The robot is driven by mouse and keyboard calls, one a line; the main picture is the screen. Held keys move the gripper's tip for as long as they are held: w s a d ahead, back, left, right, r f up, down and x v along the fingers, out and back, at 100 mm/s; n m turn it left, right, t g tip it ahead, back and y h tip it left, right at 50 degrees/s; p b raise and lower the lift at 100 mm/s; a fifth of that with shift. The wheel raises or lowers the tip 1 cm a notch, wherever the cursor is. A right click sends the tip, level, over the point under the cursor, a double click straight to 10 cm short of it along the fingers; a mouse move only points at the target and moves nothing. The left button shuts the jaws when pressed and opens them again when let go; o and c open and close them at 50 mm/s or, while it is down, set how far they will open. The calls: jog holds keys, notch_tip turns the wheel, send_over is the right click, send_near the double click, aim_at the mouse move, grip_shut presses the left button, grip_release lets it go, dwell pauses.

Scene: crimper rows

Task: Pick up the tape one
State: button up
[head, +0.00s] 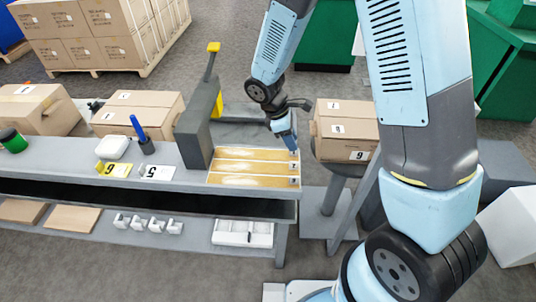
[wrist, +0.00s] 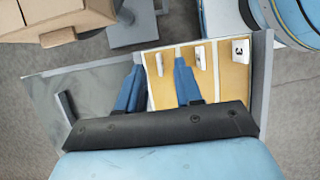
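My gripper (head: 290,146) is over the right end of a yellow board with several rows on the bench. In the wrist view my gripper (wrist: 159,64) has its two blue fingers apart, with nothing held between them. A small white piece (wrist: 159,65) on the first row shows between the fingertips; whether they touch it I cannot tell. A second white piece (wrist: 200,58) and a tag marked 3 (wrist: 241,49) lie on the other rows. I cannot make out a clear tape; a green and black round thing (head: 12,140) at the bench's left may be a roll.
A dark grey press with a yellow-tipped lever (head: 201,120) stands left of the board. A carton (head: 343,128) stands to the right.

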jog(key=shift+x, duration=2.6)
jog(key=shift+w, duration=0.1)
jog(key=shift+c, duration=0.2)
grip_shut()
